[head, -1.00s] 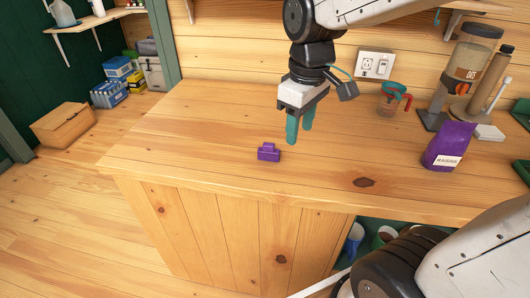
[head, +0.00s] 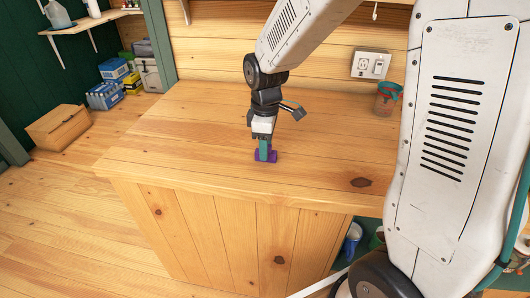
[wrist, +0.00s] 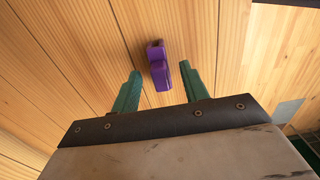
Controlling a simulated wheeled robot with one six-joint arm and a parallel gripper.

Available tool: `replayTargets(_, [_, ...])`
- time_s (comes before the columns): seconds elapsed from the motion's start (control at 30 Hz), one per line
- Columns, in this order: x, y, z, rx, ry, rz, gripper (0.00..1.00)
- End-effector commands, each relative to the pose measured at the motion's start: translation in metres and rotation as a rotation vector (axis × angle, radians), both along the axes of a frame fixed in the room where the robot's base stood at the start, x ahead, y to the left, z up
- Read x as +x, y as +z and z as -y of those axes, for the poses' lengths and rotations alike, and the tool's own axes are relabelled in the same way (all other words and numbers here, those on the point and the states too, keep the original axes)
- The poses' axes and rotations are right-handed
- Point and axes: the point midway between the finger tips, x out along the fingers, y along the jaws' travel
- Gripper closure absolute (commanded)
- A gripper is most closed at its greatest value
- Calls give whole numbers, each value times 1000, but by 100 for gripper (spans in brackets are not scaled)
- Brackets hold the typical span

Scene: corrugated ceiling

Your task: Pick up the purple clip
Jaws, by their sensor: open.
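The purple clip (head: 271,156) lies on the wooden counter (head: 200,130), near its front left part. In the wrist view the clip (wrist: 159,68) sits between the two green fingertips, with a gap on each side. My gripper (head: 265,152) points down at the clip and is open, one green finger showing in front of it in the head view. In the wrist view my gripper (wrist: 160,82) has nothing held between its fingers. The fingers hide part of the clip in the head view.
A cardboard box (head: 58,130) lies on the floor at left. The counter around the clip is clear.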

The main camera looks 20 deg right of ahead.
Motion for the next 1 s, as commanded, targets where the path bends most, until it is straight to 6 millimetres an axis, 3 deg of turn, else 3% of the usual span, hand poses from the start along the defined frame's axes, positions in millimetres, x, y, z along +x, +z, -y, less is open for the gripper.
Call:
replayTargets(0.17, [0,-20,0,0,-1,-2,55])
replayTargets(0.4, [0,-22,0,0,-2,0,55])
replayTargets(0.43, [0,-22,0,0,-2,0,58])
replayTargets(0.6, [0,-22,0,0,-2,0,100])
replayTargets(1.0, [0,-18,0,-1,-1,1,100])
